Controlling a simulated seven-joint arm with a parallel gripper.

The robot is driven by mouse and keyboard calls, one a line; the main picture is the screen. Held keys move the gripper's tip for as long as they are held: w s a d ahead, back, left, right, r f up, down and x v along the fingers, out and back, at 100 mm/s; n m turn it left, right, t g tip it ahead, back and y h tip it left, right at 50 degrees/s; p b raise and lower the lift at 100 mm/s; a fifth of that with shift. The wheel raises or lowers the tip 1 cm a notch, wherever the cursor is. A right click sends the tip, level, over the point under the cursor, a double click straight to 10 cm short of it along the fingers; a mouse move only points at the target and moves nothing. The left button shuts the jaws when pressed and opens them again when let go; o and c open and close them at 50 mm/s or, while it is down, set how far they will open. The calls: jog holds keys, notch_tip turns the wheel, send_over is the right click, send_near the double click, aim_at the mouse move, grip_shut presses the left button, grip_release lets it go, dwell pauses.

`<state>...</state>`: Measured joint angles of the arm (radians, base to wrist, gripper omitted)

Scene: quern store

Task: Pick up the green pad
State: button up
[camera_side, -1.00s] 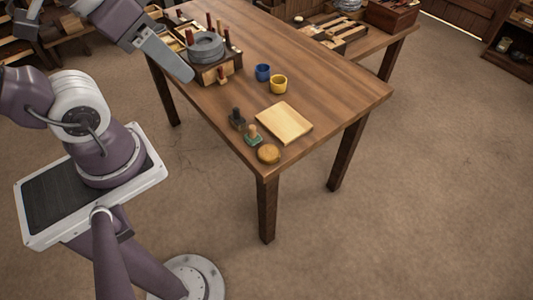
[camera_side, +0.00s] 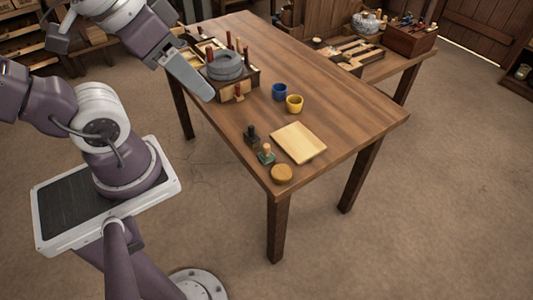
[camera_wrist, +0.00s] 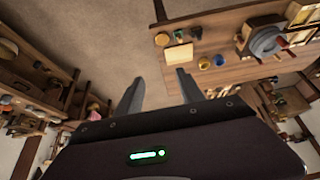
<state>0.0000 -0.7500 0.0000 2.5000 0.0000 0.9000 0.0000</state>
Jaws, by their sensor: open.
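The green pad (camera_side: 266,158) is a small green block with a light wooden knob on top. It stands near the front corner of the wooden table (camera_side: 345,113), between a dark stamp-like piece (camera_side: 251,136) and a round wooden disc (camera_side: 282,174). In the wrist view the green pad (camera_wrist: 180,35) is small, beyond the fingertips. My gripper (camera_wrist: 160,83) is open and empty in the wrist view. In the side view its grey finger (camera_side: 190,76) hangs above the table's left edge, well apart from the pad.
A pale square board (camera_side: 299,143) lies right beside the pad. A yellow cup (camera_side: 294,103) and a blue cup (camera_side: 279,91) stand behind it. The table's right side is clear.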

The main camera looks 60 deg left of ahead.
jog(key=n+g, duration=0.5)
jog(key=n, duration=0.6)
send_over(266, 145)
notch_tip(266, 145, down, 24)
jog(key=shift+n+g, duration=0.3)
jog(key=shift+n, duration=0.5)
notch_tip(266, 145, down, 12)
jog(key=shift+d+f, duration=0.1)
jog(key=shift+f, duration=0.1)
grip_shut()
